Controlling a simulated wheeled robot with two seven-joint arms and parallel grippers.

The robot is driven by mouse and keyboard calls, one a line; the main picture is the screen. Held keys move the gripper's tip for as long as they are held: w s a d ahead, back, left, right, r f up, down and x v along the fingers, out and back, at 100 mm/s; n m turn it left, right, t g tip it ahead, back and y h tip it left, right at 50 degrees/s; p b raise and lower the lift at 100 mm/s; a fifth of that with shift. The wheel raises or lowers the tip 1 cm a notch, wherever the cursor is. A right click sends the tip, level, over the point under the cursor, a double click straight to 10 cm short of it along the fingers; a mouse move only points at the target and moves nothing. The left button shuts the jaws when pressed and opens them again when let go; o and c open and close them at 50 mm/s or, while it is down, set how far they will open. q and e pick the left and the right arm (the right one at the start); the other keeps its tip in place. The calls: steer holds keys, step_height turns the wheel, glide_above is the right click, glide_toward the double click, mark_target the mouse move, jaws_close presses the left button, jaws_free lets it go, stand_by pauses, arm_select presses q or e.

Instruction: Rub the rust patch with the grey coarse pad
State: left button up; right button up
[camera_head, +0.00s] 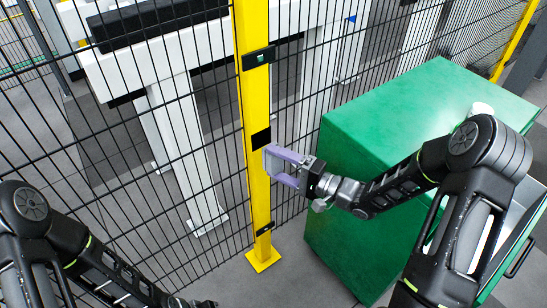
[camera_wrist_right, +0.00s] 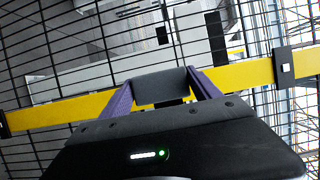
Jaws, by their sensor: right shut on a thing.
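My right gripper (camera_head: 272,165) has purple fingers and is shut on a grey pad (camera_head: 275,163). It holds the pad close to the yellow fence post, just below a black patch (camera_head: 261,138) on it. In the right wrist view the grey pad (camera_wrist_right: 160,87) sits between the purple fingers, in front of the post. I cannot tell whether the pad touches the post. No rust-coloured patch shows in either view; part of the post behind the pad is hidden. My left arm is at the lower left, and its fingers are not visible.
The yellow post (camera_head: 254,90) stands in a black mesh fence, with a black bracket (camera_head: 258,58) higher up. A green cabinet (camera_head: 400,100) stands right of the post, under my right arm, with a small white object (camera_head: 482,109) on top. White machine frames stand behind the mesh.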

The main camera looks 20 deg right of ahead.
mark_target(275, 166)
steer(key=shift+s+d+p, duration=0.2)
steer(key=shift+s+p, duration=0.05)
steer(key=shift+s, duration=0.25)
steer(key=shift+s+d+p, duration=0.2)
steer(key=shift+s+p, duration=0.05)
steer(key=shift+s, duration=0.2)
steer(key=shift+s+d, duration=0.2)
steer(key=shift+s, duration=0.25)
steer(key=shift+w+d+r+h, duration=0.1)
steer(key=shift+w+d+h, duration=0.15)
steer(key=shift+w+h, duration=0.05)
steer(key=w+d+r+m+t+h+p, duration=0.1)
steer(key=w+r+m+t+h, duration=0.4)
steer(key=h, duration=0.7)
steer(key=w+r+m+p, duration=0.1)
steer(key=w+m, duration=0.1)
steer(key=m, duration=0.1)
steer(key=shift+w+d+r+m, duration=0.25)
steer(key=shift+d+r+m, duration=0.05)
steer(key=shift+m, duration=0.1)
